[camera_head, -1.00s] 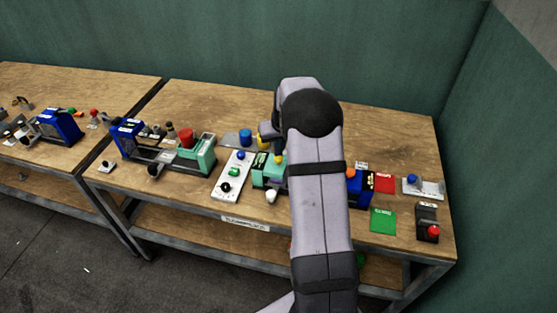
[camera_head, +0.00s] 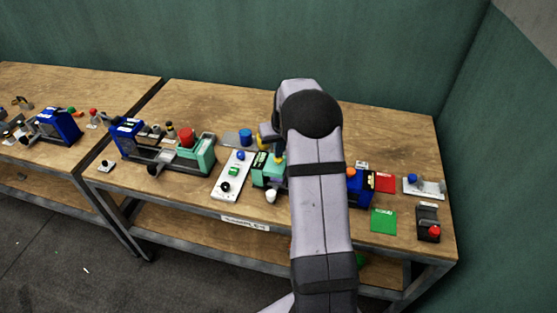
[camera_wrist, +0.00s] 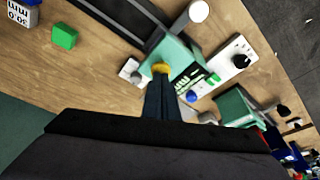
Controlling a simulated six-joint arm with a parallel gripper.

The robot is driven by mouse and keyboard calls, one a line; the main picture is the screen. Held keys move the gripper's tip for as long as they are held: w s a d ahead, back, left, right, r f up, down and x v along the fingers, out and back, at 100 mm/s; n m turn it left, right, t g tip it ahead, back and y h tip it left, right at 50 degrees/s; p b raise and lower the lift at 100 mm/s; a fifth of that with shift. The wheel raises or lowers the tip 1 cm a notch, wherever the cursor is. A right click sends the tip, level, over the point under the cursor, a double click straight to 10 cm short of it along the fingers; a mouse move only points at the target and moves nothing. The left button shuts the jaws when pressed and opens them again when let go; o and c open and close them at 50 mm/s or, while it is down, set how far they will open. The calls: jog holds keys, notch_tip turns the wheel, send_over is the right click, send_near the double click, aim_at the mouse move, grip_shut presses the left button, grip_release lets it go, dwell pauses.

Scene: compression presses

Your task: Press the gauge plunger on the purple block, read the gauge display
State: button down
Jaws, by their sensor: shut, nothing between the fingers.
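In the wrist view my gripper (camera_wrist: 160,80) is shut and empty. Its dark fingertips lie in line with a yellow knob (camera_wrist: 160,68) on a teal press block; I cannot tell whether they touch it. A white gauge display (camera_wrist: 18,13) is at the top left corner, turned upside down, with "mm" and what look like zeros; its exact reading is too small to be sure. I cannot make out a purple block or a plunger in either view. In the head view my arm hides the gripper and the middle of the press.
A white control panel (camera_head: 231,175) stands left of the teal press block (camera_head: 268,170). A green block (camera_wrist: 64,36) lies near the display. Red (camera_head: 384,182) and green (camera_head: 383,221) pads and a red-button box (camera_head: 428,224) are at the right. The table's back right is bare.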

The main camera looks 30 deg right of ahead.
jog(key=shift+f, duration=0.55)
dwell(0.9)
jog(key=shift+r, duration=0.1)
jog(key=shift+r+p, duration=2.35)
jog(key=shift+r, duration=1.15)
